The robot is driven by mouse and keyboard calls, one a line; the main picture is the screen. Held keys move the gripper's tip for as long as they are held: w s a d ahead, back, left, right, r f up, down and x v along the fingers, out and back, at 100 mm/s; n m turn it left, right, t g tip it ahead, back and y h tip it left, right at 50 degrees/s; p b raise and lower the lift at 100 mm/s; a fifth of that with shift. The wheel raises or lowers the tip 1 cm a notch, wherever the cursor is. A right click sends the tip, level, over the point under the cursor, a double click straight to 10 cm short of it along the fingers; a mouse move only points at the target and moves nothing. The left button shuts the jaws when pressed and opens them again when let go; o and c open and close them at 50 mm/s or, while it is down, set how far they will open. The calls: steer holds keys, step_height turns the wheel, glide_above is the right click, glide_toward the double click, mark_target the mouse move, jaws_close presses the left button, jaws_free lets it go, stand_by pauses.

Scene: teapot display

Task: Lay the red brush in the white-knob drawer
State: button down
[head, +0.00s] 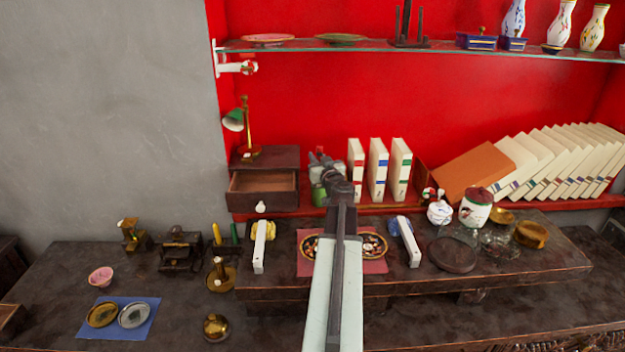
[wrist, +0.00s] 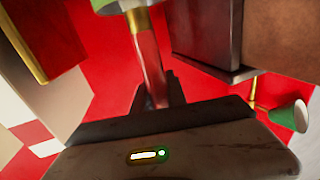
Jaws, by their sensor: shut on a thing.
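The red brush (wrist: 150,62) shows in the wrist view as a red stick with a gold band near its upper end. My gripper (wrist: 172,98) is shut on its lower part in that view. In the head view my gripper (head: 328,165) is in front of the red wall, right of the small brown chest (head: 272,158), and hides most of the brush. The chest's drawer (head: 262,190) stands open and looks empty, with a white knob (head: 262,207) on its front. The dark chest also shows at the upper right of the wrist view (wrist: 207,32).
A green container (head: 318,196) stands just under my gripper. White-spined books (head: 378,165) stand close on its right. A brass lamp with a green shade (head: 234,120) stands on the chest. A glass shelf (head: 390,47) runs above.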

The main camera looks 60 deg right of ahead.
step_height(320, 180, down, 5)
steer(key=b, duration=0.3)
steer(key=shift+r+b, duration=0.2)
steer(key=shift+b, duration=0.15)
steer(key=shift+r, duration=0.25)
steer(key=shift+f, duration=0.2)
steer(key=c, duration=1.3)
jaws_free()
steer(key=shift+c, duration=0.2)
